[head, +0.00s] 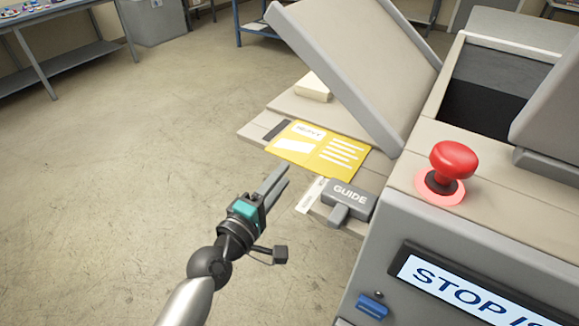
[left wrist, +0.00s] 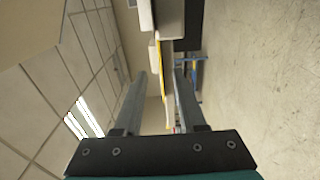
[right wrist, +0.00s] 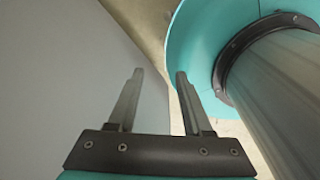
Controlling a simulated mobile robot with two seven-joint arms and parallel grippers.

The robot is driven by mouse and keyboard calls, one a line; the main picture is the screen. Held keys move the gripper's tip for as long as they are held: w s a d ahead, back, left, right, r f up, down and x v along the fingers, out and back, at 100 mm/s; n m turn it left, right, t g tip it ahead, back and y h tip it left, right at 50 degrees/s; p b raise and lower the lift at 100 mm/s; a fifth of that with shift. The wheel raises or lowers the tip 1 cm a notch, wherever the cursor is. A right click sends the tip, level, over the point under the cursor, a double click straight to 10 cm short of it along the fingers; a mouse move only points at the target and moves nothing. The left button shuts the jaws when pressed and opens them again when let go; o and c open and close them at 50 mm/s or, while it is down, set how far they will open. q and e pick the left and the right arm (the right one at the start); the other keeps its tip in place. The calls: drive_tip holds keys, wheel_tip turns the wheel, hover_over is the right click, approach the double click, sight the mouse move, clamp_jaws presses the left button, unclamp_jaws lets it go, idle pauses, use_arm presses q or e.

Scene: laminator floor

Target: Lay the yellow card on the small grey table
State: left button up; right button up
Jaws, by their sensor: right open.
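The yellow card (head: 318,149) lies flat on the laminator's beige feed shelf (head: 256,134), beside the grey guide block (head: 349,196). My left gripper (head: 281,174) is open, with its fingertips close to the card's near edge. In the left wrist view the card shows edge-on as a thin yellow strip (left wrist: 164,85) between the spread fingers (left wrist: 159,73); neither finger appears to touch it. My right gripper (right wrist: 158,75) is open and empty, seen only in its wrist view. I cannot pick out the small grey table with certainty.
The laminator's raised lid (head: 355,65) leans above the card. A red stop button (head: 453,163) stands on the housing. A cream block (head: 313,87) sits behind the card. A long workbench (head: 60,45) stands at the far left; the floor between is clear.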

use_arm(q)
drive_tip(key=x, duration=0.4)
drive_tip(key=shift+w+d, duration=0.1)
drive_tip(key=shift+w, duration=0.1)
drive_tip(key=shift+c, duration=0.3)
clamp_jaws()
idle(1.0)
